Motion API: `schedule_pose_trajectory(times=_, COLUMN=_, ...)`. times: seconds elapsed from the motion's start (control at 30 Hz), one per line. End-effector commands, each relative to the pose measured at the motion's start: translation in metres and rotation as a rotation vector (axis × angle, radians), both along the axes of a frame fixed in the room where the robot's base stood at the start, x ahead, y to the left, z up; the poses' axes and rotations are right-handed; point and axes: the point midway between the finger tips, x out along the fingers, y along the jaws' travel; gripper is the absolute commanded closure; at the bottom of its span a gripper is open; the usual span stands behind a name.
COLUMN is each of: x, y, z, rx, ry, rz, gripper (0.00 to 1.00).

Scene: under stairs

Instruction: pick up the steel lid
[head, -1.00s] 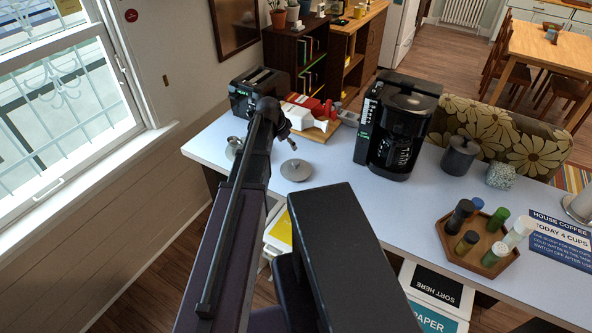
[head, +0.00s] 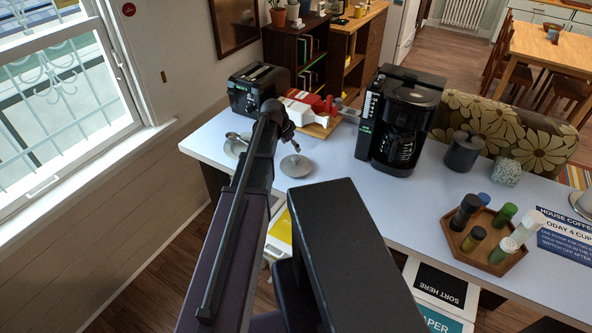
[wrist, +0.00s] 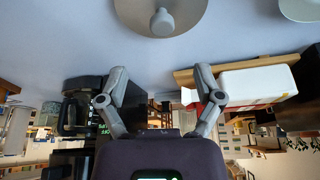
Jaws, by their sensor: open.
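The steel lid (head: 297,168) is a flat grey disc with a round knob. It lies knob up on the pale counter in the head view. It also shows at the top of the wrist view (wrist: 185,12), where the picture is upside down and the lid's far part is cut off. My gripper (wrist: 160,72) is open and empty, its fingers apart, with the lid beyond the tips. In the head view my gripper (head: 290,138) hangs just behind the lid, apart from it, partly hidden by my arm.
A second grey round piece (head: 233,147) lies left of my arm. Behind stand a toaster (head: 258,88), a wooden board (head: 322,127) with a red and white item, and a coffee maker (head: 402,120). A canister (head: 463,153) and a tray of jars (head: 487,262) are right. Counter right of the lid is clear.

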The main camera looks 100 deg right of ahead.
Motion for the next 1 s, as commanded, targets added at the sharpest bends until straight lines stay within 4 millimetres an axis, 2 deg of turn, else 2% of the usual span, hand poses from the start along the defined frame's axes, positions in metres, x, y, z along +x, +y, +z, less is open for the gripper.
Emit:
schedule_pose_trajectory(times=0.03, x=-0.002, y=-0.001, z=-0.008, rx=0.0, ry=0.0, rz=0.0, gripper=0.16)
schedule_pose_trajectory(times=0.4, x=-0.01, y=-0.007, z=-0.032, rx=0.0, ry=0.0, rz=0.0, gripper=0.16)
schedule_pose_trajectory(times=1.0, x=-0.012, y=-0.008, z=-0.036, rx=0.0, ry=0.0, rz=0.0, gripper=0.16)
